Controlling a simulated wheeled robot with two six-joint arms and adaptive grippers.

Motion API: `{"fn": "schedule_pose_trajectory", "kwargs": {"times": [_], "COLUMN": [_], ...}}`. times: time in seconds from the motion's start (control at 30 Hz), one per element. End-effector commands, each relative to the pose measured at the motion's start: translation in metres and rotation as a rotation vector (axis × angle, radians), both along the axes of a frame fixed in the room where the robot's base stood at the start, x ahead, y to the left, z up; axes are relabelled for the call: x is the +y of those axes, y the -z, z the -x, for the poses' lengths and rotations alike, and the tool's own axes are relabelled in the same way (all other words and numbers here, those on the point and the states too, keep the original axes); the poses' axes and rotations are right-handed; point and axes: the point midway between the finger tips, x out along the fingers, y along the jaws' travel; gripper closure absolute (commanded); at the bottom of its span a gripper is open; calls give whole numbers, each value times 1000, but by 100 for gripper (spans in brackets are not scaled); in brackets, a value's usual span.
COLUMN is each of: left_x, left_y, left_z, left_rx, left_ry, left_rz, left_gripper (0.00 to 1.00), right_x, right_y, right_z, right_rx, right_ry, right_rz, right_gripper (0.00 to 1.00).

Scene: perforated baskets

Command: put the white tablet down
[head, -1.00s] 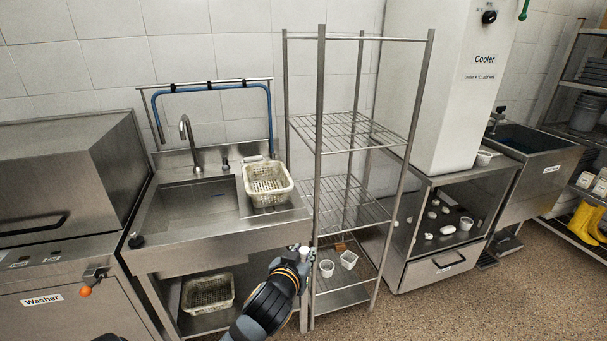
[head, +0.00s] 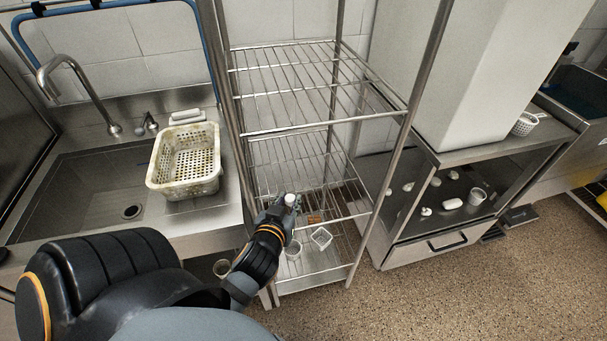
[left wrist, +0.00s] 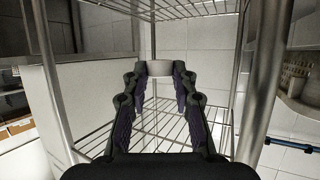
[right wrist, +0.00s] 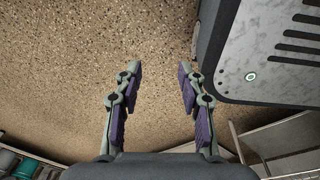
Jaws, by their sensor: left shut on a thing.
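The white tablet (head: 291,198) is a small round white piece at the tip of my left gripper (head: 284,207). In the left wrist view the tablet (left wrist: 160,68) sits between the fingertips, which are shut on it. The left gripper is at the wire rack (head: 322,133), at the height of its lower shelves, with posts on both sides in the wrist view. The tablet is held off the wire shelf (left wrist: 165,125). My right gripper (right wrist: 160,75) is open and empty above the speckled floor; it is not in the head view.
Two small white containers (head: 321,238) and a brown item (head: 314,219) are low in the rack, close to the left gripper. A perforated basket (head: 187,160) stands beside the sink at left. The cooler stand (head: 440,205) is at right, holding several white items.

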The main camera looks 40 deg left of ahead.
Motion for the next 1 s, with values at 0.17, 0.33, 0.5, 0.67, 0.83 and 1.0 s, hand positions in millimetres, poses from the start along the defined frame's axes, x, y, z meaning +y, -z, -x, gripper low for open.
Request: {"fn": "schedule_pose_trajectory", "kwargs": {"times": [0.17, 0.33, 0.5, 0.67, 0.83, 1.0], "left_x": [0, 5, 18, 30, 36, 39], "left_y": [9, 26, 34, 62, 92, 101], "left_z": [12, -9, -50, -87, -111, -119], "left_rx": [1, -7, -1, 5, 2, 1], "left_ry": [-9, -1, -5, -11, -9, -8], "left_rz": [-8, -15, -16, -10, -8, -8], "left_gripper": [92, 92, 92, 92, 92, 92], "right_x": [0, 0, 1, 3, 3, 3], "right_y": [5, 35, 52, 54, 59, 60], "right_z": [1, -14, -15, -13, -12, -11], "right_rx": [1, -23, -24, -20, -19, -17], "right_ry": [0, -1, -1, 0, 0, 0], "right_rz": [0, -1, -2, -4, -4, -4], "right_gripper": [60, 60, 60, 60, 60, 60]}}
